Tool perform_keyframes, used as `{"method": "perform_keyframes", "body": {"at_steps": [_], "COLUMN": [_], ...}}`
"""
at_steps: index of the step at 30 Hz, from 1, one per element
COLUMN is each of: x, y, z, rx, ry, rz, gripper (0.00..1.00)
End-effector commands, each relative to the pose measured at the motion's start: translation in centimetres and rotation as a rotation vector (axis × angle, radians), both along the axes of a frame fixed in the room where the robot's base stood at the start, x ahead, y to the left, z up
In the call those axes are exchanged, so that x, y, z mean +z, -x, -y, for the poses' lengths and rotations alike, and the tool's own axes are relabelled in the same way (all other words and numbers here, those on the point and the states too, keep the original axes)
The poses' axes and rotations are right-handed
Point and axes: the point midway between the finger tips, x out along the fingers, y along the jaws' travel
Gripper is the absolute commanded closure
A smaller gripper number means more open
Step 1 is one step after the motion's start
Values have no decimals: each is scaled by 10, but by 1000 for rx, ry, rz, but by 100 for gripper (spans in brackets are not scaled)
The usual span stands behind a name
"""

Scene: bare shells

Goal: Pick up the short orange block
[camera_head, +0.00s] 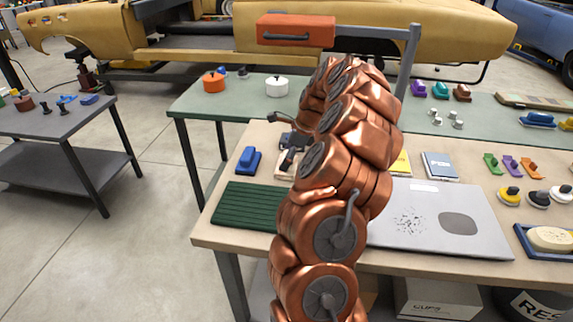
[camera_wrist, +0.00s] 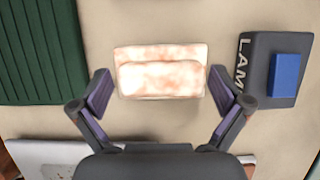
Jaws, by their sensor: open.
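A short, pale block mottled white and orange (camera_wrist: 161,80) lies on the beige table. In the wrist view it looks like a wide slab with a narrower raised part. It is the only orange-tinted block near my gripper. My gripper (camera_wrist: 160,88) is open above it, with one finger off each side of the block and a visible gap at both ends. In the head view my gripper (camera_head: 289,150) is partly hidden by my copper arm, and a small pale part of the block (camera_head: 284,168) shows beneath it.
A dark block with a blue top and lettering (camera_wrist: 276,72) stands close to the right finger. A green ribbed mat (camera_wrist: 38,50) lies to the left. A grey panel (camera_head: 440,222), a yellow item (camera_head: 401,163) and a blue-grey box (camera_head: 439,166) are on the same table.

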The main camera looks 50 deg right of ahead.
Motion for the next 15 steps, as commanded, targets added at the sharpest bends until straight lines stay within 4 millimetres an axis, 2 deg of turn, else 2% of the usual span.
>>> {"method": "perform_keyframes", "body": {"at_steps": [2, 15], "x": [0, -1], "y": [0, 0], "z": [0, 0], "rx": [0, 1], "ry": [0, -1], "rz": [0, -2], "gripper": [2, 48]}}
